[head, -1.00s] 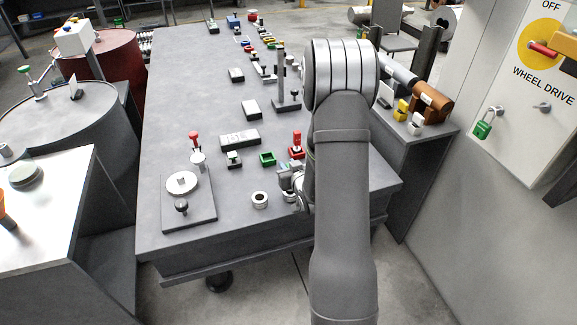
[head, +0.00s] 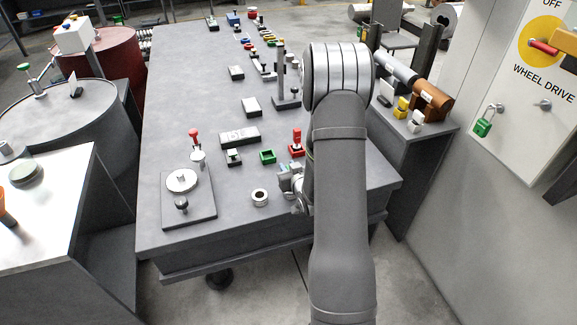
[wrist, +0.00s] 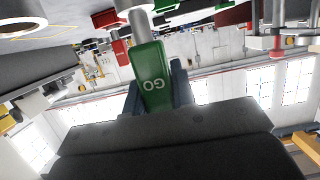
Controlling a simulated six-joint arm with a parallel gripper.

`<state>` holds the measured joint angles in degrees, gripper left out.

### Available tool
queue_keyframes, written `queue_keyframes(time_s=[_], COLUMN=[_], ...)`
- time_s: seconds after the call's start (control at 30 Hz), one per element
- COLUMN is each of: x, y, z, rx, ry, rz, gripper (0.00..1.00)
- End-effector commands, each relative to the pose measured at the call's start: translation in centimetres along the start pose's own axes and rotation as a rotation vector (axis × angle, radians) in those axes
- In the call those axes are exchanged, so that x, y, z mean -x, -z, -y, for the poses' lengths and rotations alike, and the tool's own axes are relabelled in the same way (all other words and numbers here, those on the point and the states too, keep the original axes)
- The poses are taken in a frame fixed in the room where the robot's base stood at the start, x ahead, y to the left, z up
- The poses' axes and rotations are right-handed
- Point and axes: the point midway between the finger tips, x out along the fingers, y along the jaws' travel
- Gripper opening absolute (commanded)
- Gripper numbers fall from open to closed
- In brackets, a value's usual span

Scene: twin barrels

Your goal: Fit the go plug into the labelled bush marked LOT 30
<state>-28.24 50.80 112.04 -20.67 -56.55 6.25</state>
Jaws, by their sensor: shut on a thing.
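The go plug (wrist: 153,75) has a green handle with "GO" on it, upside down in the wrist view, and a pale metal pin. My gripper (wrist: 157,88) is shut on the green handle. In the head view my gripper (head: 290,180) is low over the near right part of the bench, partly hidden by my arm. I cannot make out the plug there. A pale round bush (head: 260,197) with a dark bore stands on the bench just left of my gripper, apart from it. I can read no LOT 30 mark on it.
A plate with a round disc and knob (head: 182,182) lies left of the bush. Behind are a green square holder (head: 268,157), a red block with a red-handled plug (head: 297,145) and a labelled block (head: 240,136). The bench (head: 230,235) is clear in front.

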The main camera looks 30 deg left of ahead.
Motion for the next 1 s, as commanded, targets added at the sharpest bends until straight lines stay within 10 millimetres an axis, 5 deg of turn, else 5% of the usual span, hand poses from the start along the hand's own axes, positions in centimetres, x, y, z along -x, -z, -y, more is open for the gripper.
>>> queue_keyframes(time_s=[0.9, 0.93, 1.0], x=[-0.7, -0.7, -0.7], y=[-2.2, -2.2, -2.1], z=[0.0, 0.0, 0.0], rx=[0.001, 0.001, 0.001], ry=[0.000, 0.000, 0.000], rz=[0.000, 0.000, -0.001], gripper=[0.00, 0.27, 0.41])
